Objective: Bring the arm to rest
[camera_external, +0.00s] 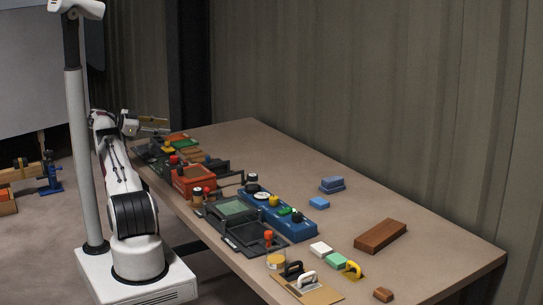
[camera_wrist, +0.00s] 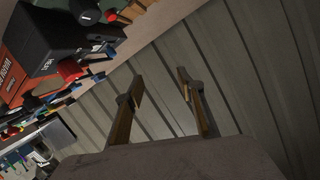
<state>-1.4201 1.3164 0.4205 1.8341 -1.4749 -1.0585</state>
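My gripper (camera_external: 153,126) is at the far left end of the table (camera_external: 350,170), above its edge, at the end of my folded white arm. In the wrist view its two fingers (camera_wrist: 160,92) stand apart with a clear gap and nothing between them. The gripper is open and empty.
A blue case (camera_external: 290,228), a brown block (camera_external: 380,236) and blue blocks (camera_external: 332,184) lie further right.

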